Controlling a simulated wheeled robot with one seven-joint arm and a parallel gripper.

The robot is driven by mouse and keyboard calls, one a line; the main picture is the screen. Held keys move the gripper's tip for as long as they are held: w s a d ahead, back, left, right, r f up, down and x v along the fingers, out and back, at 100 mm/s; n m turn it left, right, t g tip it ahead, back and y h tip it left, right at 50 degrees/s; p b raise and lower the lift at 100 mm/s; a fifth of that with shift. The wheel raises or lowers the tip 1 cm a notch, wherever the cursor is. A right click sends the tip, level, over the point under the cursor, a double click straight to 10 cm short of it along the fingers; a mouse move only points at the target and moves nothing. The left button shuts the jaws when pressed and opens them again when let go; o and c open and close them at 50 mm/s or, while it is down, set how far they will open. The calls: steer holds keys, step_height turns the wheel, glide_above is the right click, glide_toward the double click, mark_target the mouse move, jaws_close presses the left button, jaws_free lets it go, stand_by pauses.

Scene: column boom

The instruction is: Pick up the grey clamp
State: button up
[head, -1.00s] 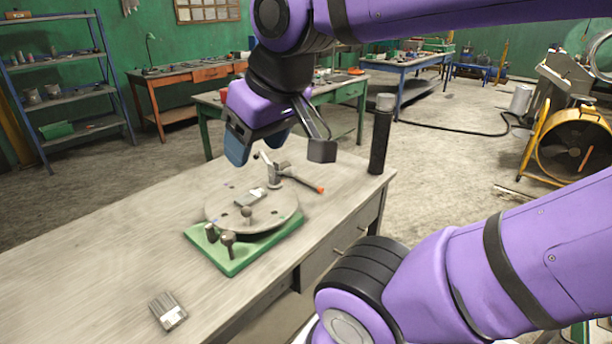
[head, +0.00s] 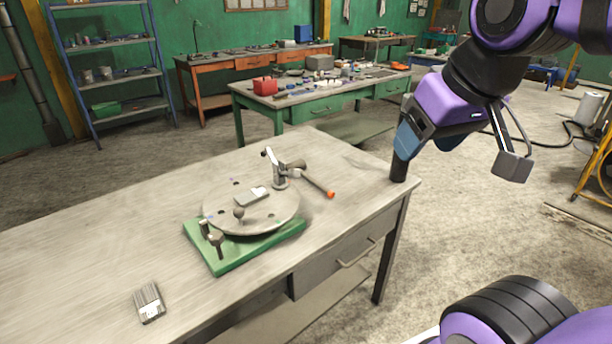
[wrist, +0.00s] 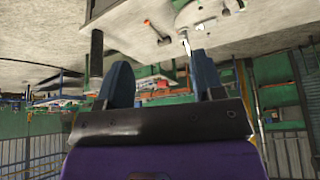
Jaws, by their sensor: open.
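The grey clamp (head: 277,170) stands upright on the round grey plate (head: 225,215) of a green-based fixture on the workbench. A rod with an orange-red tip (head: 318,184) reaches to the right beside it. In the wrist view, which looks upside down, the clamp (wrist: 185,42) shows at the top, just beyond the right finger. My gripper (head: 430,146) is open and empty, with its blue fingers (wrist: 162,82) apart. In the head view it is up and to the right of the clamp, in front of the bench's right corner, clear of the clamp.
A dark post (head: 400,168) rises at the bench's right corner, close to my gripper. A green table (head: 310,105) stands behind.

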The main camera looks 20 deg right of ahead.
steer(key=w, duration=0.2)
steer(key=n+g+y, duration=0.1)
steer(key=n, duration=0.3)
glide_above(281, 164)
steer(key=s, duration=0.3)
steer(key=f, duration=1.3)
steer(key=d+f, duration=0.1)
steer(key=f, duration=0.6)
steer(key=shift+w+f, duration=0.2)
steer(key=shift+f, duration=0.05)
steer(key=x, duration=0.5)
steer(key=shift+w+a+f, duration=0.15)
steer(key=shift+a+f, duration=0.05)
steer(key=shift+f, duration=0.15)
steer(key=shift+x, duration=2.8)
steer(key=shift+c, duration=0.4)
